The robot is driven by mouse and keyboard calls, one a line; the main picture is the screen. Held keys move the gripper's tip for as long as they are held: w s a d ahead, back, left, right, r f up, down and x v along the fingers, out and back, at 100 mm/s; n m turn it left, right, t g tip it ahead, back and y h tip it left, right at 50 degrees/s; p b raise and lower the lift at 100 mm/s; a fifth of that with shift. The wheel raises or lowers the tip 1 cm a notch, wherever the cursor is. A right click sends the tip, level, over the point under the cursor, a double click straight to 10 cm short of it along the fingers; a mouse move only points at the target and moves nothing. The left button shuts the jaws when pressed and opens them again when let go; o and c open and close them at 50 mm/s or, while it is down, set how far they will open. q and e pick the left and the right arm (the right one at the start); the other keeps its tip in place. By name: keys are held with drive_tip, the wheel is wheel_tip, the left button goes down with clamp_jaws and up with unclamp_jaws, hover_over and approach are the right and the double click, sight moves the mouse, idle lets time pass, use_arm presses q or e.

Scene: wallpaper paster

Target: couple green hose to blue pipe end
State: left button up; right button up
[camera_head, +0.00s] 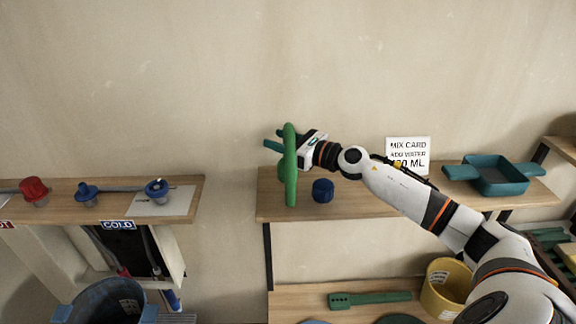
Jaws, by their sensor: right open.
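The green hose (290,180) is a long, narrow upright shape over the left part of the middle shelf. My right gripper (272,140) is at its upper half, with teal fingers showing on the hose's far left side. The jaws are open, and the hose hides part of them; I cannot tell whether they touch it. A blue pipe end (157,186) sits at the right end of a grey pipe on the left shelf, apart from the hose. My left gripper is not in view.
A blue valve (87,191) and a red knob (35,188) are on the left shelf (190,205). A dark blue cylinder (323,193) stands on the middle shelf beside the hose. A gap separates the shelves. A teal tray (497,186) and a sign (408,148) are farther right.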

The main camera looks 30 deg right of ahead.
clamp_jaws()
